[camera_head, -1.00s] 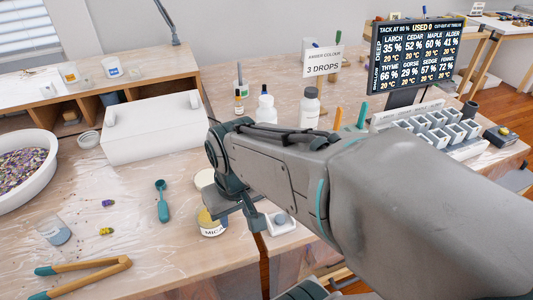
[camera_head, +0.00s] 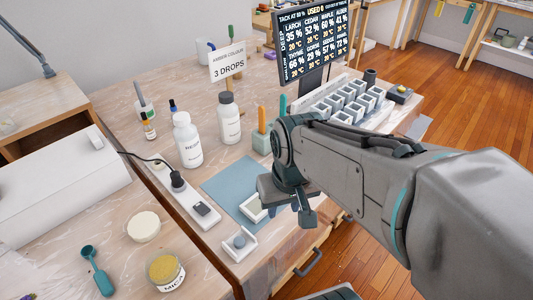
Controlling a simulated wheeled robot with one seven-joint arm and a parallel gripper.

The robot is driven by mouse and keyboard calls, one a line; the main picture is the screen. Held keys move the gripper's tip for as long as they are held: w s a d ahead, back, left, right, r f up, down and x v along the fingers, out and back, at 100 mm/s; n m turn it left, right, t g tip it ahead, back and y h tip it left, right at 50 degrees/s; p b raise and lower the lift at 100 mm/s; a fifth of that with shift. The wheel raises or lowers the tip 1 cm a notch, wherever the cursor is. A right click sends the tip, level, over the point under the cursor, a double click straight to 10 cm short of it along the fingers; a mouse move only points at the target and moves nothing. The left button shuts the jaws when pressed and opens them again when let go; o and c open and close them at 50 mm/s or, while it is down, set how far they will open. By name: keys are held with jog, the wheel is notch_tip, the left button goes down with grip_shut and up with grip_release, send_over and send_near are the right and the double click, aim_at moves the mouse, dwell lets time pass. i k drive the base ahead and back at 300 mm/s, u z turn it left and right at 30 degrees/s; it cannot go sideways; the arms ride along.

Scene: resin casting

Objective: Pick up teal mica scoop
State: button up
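The teal mica scoop (camera_head: 97,270) lies on the wood worktop at the lower left in the head view, its round bowl toward the back and its handle toward the front. A jar labelled MICA (camera_head: 166,271) with gold contents stands to its right. My gripper (camera_head: 303,212) is at the end of my arm, well to the right of the scoop, above the right-hand bench near a small white mould. The arm partly hides it, and its fingers are too unclear to tell open from shut.
A round pale lid or disc (camera_head: 144,227) lies near the jar. A large white box (camera_head: 62,190) is at left. A scoreboard (camera_head: 314,38) and mould tray (camera_head: 345,103) stand behind.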

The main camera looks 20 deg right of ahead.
aim_at(107, 289)
jog(key=u, duration=0.5)
jog(key=k, duration=1.15)
jog(key=u, duration=0.4)
jog(key=i, duration=1.1)
jog(key=u, duration=1.2)
